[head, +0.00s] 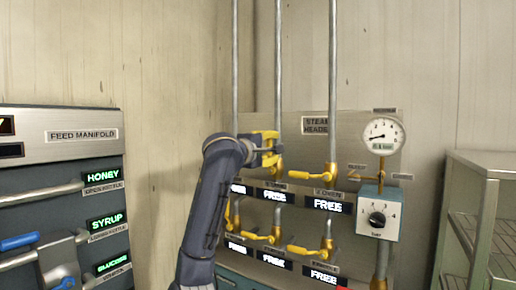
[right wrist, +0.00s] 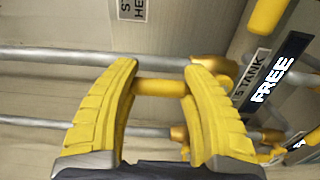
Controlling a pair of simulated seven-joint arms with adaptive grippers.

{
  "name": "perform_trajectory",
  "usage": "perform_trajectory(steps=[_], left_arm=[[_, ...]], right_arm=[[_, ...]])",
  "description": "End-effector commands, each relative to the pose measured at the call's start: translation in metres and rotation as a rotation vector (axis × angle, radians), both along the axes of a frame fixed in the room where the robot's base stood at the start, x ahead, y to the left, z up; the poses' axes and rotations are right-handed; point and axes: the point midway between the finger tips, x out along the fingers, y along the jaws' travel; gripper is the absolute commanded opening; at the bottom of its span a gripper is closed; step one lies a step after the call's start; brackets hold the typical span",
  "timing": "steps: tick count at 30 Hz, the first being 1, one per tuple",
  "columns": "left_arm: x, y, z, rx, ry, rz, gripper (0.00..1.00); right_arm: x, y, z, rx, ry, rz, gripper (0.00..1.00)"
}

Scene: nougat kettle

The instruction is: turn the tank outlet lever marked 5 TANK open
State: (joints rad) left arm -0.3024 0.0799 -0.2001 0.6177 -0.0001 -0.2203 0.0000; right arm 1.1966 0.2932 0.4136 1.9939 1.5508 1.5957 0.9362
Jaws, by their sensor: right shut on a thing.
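My right gripper (head: 266,148) is at the steam header panel, over the upper row of valves. In the right wrist view its yellow fingers (right wrist: 158,100) are shut on a yellow lever handle (right wrist: 158,88). The handle joins a brass valve beside the 5 TANK label (right wrist: 252,74) and a display reading FREE (right wrist: 272,80). It runs roughly along its grey pipe, unlike the neighbouring levers, which lie crosswise. In the head view the fingers and forearm largely hide this handle. My left gripper is not in view.
A neighbouring yellow lever (head: 312,176) lies close to the right, and more levers (head: 305,251) sit below. A gauge (head: 383,135) and dial box (head: 378,214) stand further right. The feed manifold (head: 80,136) is at left, a metal rack (head: 486,168) at right.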

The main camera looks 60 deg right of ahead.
Motion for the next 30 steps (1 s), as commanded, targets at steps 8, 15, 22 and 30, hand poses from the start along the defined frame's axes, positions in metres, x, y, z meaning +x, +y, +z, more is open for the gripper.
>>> perform_trajectory(steps=[8,15,22,30], left_arm=[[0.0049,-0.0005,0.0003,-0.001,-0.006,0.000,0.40],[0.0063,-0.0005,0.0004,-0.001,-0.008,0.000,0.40],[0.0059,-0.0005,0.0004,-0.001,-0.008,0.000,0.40],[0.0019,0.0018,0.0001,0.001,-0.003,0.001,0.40]], right_arm=[[-0.0051,-0.0022,0.0011,-0.002,-0.014,-0.005,0.00],[-0.0051,-0.0022,0.0010,-0.002,-0.013,-0.006,0.51],[-0.0045,-0.0021,0.0003,-0.001,-0.011,-0.005,0.71],[-0.0039,0.0016,0.0001,0.000,-0.010,-0.004,0.71]])
